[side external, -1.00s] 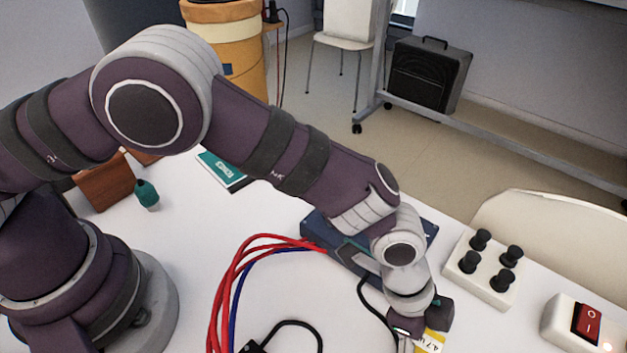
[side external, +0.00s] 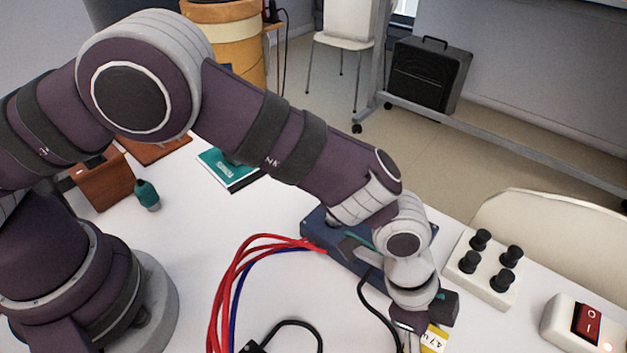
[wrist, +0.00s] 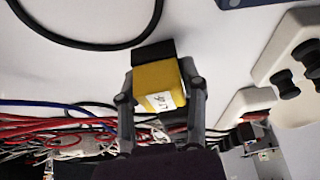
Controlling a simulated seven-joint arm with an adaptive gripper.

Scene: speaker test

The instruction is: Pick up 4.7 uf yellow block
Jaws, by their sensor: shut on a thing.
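The yellow block (wrist: 158,86) has a white label and a dark end, and sits between the two fingers of my gripper (wrist: 161,108) in the wrist view. The fingers are shut on its sides. I cannot tell whether the block is clear of the table.
A blue box (side external: 345,248) lies behind my wrist, with red and blue cables (side external: 232,275) to its left. A white box with black knobs (side external: 484,268) and a red switch box (side external: 583,325) stand to the right. A black cable (side external: 378,312) runs close to my gripper.

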